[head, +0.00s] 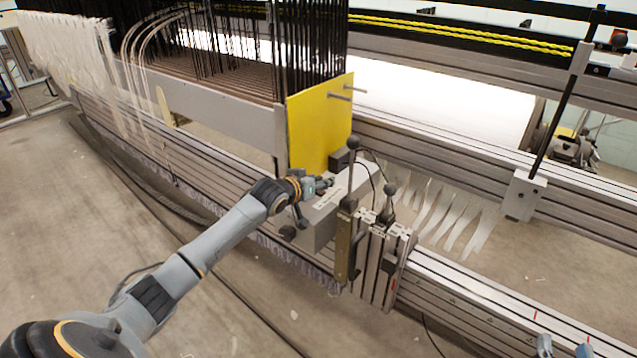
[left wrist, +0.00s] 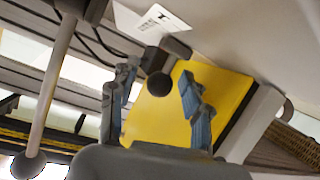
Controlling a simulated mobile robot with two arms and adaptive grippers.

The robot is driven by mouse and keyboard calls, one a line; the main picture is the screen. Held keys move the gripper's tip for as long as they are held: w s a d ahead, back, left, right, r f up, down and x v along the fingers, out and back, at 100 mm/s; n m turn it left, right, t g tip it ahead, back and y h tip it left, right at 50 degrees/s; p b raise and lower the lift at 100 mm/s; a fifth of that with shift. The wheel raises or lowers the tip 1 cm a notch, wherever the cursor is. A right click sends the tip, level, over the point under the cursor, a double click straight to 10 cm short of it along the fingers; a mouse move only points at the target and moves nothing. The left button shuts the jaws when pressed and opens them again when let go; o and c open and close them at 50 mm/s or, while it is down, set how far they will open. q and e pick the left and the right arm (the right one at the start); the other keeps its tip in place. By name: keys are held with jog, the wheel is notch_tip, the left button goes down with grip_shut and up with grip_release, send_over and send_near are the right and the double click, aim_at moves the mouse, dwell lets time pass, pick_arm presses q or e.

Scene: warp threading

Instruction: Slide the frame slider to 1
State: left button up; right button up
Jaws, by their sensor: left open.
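The frame slider appears to be the grey carriage (head: 325,215) with a pale label, seated on the long rail beside the yellow plate (head: 318,125). My left gripper (head: 322,186) is at the carriage's upper side, in front of the yellow plate. In the left wrist view its blue-grey fingers (left wrist: 155,108) are open, with a black ball knob (left wrist: 154,85) in the gap between them; contact cannot be told. The label (left wrist: 150,20) shows there too, but its print is unreadable. Two blue fingertips of my right gripper (head: 564,348) show apart at the bottom right, clear of the rail.
Upright levers with black ball knobs (head: 353,143) stand just right of the carriage on a metal clamp block (head: 378,262). Black heddles and white threads (head: 70,45) fill the left. The rail (head: 500,310) runs on rightward. The floor in front is open.

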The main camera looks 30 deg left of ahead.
pick_arm(q)
grip_shut()
